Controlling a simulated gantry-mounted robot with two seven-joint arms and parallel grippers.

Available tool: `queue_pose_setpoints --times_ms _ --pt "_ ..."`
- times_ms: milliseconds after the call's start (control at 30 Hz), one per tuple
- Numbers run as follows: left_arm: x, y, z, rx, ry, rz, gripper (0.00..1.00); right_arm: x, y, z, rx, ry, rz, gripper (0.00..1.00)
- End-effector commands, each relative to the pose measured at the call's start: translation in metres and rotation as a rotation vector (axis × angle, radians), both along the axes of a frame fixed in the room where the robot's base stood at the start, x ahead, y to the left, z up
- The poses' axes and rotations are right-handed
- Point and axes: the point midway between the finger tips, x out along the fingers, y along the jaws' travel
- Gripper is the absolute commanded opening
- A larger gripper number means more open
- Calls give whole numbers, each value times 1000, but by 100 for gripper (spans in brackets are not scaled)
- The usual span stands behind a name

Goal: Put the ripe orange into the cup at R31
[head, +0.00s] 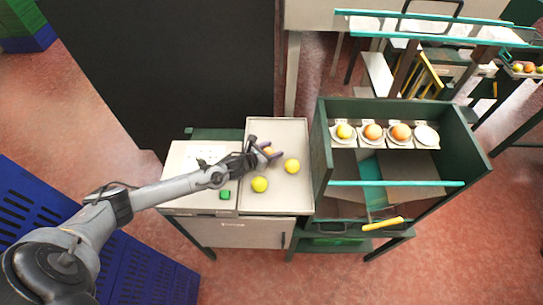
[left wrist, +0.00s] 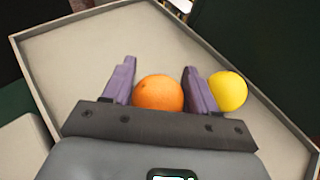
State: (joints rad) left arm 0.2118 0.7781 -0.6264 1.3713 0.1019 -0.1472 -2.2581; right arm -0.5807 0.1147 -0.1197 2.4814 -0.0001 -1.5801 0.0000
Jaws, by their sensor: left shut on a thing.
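The ripe orange (left wrist: 158,93) is deep orange and sits between the purple fingers of my left gripper (left wrist: 160,85). In the head view my left gripper (head: 269,153) is shut on it over the tray (head: 283,128), and the orange (head: 268,150) is partly hidden by the fingers. I cannot tell whether it is clear of the tray floor. An empty white cup (head: 426,136) is at the right end of the row in the green rack (head: 322,150). The cups' labels are too small to read, so I cannot tell which is R31. My right gripper is not in view.
Two yellow fruits (head: 292,166) (head: 260,184) lie in the tray; one (left wrist: 228,91) shows right beside the fingers. The other rack cups hold a yellow fruit (head: 343,131) and two orange ones (head: 373,131) (head: 401,131). The rack's side wall stands between tray and cups. A teal bar (head: 395,184) crosses its front.

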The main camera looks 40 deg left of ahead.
Motion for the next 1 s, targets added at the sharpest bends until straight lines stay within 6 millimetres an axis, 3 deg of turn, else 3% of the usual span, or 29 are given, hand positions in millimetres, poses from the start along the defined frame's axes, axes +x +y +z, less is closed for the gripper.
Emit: queue_pose_setpoints --times_ms 33,133,567,600,733,1000 --pt "0 0 -13 -1 1 0 27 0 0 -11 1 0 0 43" --pt "0 0 -21 0 0 0 27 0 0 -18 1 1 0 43" --pt "0 0 -24 1 0 0 27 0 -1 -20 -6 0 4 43" --pt "0 0 -23 0 0 1 62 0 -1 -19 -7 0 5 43" --pt "0 0 -22 0 0 1 82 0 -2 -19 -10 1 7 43" --pt "0 0 -22 0 1 1 84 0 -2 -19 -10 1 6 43"
